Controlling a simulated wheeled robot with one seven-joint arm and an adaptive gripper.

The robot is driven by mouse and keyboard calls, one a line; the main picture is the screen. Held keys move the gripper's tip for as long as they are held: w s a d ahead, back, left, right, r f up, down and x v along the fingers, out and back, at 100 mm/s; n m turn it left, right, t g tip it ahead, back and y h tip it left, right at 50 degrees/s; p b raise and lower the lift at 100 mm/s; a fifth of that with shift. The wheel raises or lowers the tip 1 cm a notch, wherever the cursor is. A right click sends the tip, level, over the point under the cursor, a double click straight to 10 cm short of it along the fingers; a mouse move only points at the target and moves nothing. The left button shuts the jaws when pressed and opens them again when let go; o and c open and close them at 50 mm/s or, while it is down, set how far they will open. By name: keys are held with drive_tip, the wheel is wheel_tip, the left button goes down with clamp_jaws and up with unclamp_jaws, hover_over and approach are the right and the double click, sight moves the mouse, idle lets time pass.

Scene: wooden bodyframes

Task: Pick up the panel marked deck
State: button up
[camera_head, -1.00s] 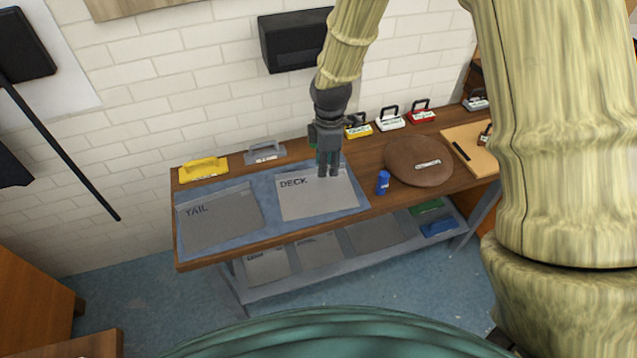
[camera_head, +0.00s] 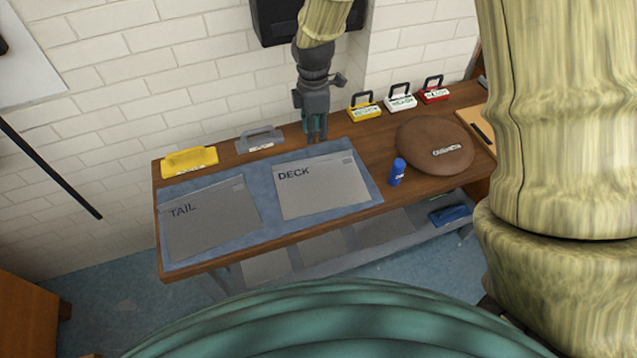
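The panel marked DECK (camera_head: 322,190) is a flat grey sheet lying on a blue mat (camera_head: 262,229) on the wooden workbench. A second grey panel marked TAIL (camera_head: 212,220) lies to its left on the same mat. My gripper (camera_head: 317,138) points down just behind the top edge of the deck panel, near the back edge of the mat. No panel is seen in it. Its fingers look close together with a narrow gap, and the view is too small to tell how far they are open.
A yellow holder (camera_head: 189,161) and a grey holder (camera_head: 260,140) stand at the bench's back left. Several handled boxes, one a white box (camera_head: 400,102), stand at the back right. A brown round cushion (camera_head: 436,146) and a blue bottle (camera_head: 397,172) are right of the mat.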

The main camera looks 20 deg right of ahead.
drive_tip(key=shift+w+d+f+p, duration=0.1)
drive_tip(key=shift+f+p, duration=0.2)
drive_tip(key=shift+f, duration=1.3)
drive_tip(key=shift+w+f+p, duration=0.1)
drive_tip(key=shift+f+p, duration=0.2)
drive_tip(key=shift+f, duration=1.25)
drive_tip(key=shift+w+a+f+p, duration=0.1)
drive_tip(key=shift+w+f+p, duration=0.1)
drive_tip(key=shift+f+p, duration=0.45)
drive_tip(key=shift+w+a+f+p, duration=0.15)
drive_tip(key=shift+f+p, duration=0.1)
drive_tip(key=shift+f, duration=0.7)
drive_tip(key=shift+d+f, duration=0.1)
drive_tip(key=shift+f, duration=0.9)
clamp_jaws()
